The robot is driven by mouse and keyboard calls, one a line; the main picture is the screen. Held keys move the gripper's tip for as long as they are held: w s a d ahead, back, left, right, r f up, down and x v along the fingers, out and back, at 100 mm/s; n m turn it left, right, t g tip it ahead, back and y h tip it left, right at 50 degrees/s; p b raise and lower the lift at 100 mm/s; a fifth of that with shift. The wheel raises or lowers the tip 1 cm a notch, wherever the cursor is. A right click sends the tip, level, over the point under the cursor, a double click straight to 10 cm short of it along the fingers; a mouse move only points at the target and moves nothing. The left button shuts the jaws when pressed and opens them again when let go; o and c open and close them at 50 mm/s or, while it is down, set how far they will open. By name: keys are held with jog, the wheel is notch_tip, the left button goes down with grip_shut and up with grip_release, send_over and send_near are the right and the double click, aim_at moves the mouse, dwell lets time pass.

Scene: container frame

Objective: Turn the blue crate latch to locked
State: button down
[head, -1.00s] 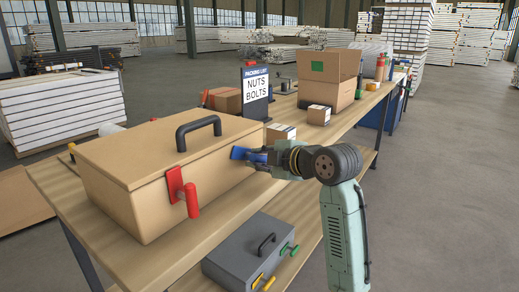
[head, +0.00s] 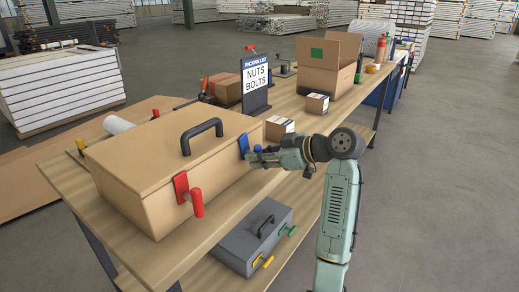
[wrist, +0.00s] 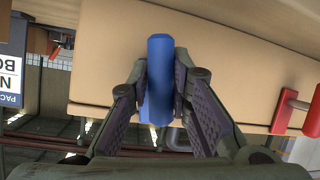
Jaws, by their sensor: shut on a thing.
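The large tan crate (head: 140,170) stands on the wooden table with its lid closed. Its blue latch (head: 243,145) is on the front side near the right end, partly hidden by my gripper (head: 262,157) in the head view. In the wrist view, the blue latch handle (wrist: 160,85) stands between the two fingers of my gripper (wrist: 160,75), which is shut on it. A red latch (head: 182,187) with its handle pointing down is on the same side, further left; it also shows in the wrist view (wrist: 286,108).
A grey toolbox (head: 250,238) with yellow and green handles sits on the lower shelf below. Small cartons (head: 278,127) and a packing list sign (head: 257,82) stand beyond the crate. The floor to the right is clear.

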jog(key=shift+a+f+m+g+y+p, duration=0.1)
jog(key=shift+m+g+y+p, duration=0.3)
jog(key=shift+m+g+p, duration=0.2)
jog(key=shift+s, duration=0.1)
jog(key=c, duration=1.5)
grip_release()
jog(key=shift+d, duration=0.2)
jog(key=shift+d+r, duration=0.3)
jog(key=v, duration=1.1)
jog(key=shift+s+f, duration=0.1)
jog(key=shift+s, duration=0.1)
